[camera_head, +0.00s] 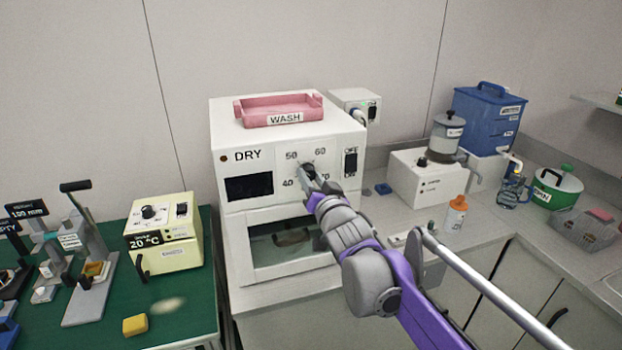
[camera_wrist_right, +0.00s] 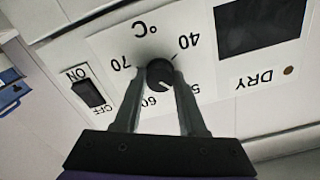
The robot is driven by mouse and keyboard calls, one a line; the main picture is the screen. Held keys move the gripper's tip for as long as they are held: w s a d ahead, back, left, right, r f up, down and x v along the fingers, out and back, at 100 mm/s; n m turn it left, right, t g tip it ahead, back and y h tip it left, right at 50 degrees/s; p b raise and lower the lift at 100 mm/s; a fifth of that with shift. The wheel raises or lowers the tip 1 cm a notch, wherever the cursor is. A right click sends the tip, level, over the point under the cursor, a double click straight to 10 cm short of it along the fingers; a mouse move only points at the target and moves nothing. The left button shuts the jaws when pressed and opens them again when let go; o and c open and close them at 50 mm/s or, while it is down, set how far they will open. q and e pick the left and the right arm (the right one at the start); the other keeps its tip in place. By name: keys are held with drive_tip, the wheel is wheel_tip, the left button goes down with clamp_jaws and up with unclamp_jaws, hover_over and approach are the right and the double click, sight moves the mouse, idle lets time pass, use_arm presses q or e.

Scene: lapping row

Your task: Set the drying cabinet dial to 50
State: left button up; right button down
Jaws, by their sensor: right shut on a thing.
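The white drying cabinet (camera_head: 232,150) marked DRY stands on the counter. Its black dial (camera_wrist_right: 160,73) sits among the figures 40, 50, 60 and 70; in the head view my gripper mostly covers it. My right gripper (camera_head: 311,174) reaches it from the front. In the right wrist view the two fingers (camera_wrist_right: 158,78) are shut on the dial, one on each side. A small pale mark on the knob seems to face the 50 and 60 side, but I cannot read it exactly. My left gripper is not in view.
An ON/OFF switch (camera_head: 350,162) is right of the dial, and a dark display (camera_head: 249,188) left of it. A pink WASH tray (camera_head: 280,110) lies on top of the cabinet. A cream 20 °C box (camera_head: 162,238) stands at left on a green mat (camera_head: 190,312).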

drive_tip(key=shift+c, duration=2.3)
unclamp_jaws()
drive_tip(key=shift+s, duration=0.1)
drive_tip(key=v, duration=1)
drive_tip(key=shift+s+d+b, duration=0.15)
drive_tip(key=shift+s+b, duration=0.15)
drive_tip(key=shift+s, duration=0.05)
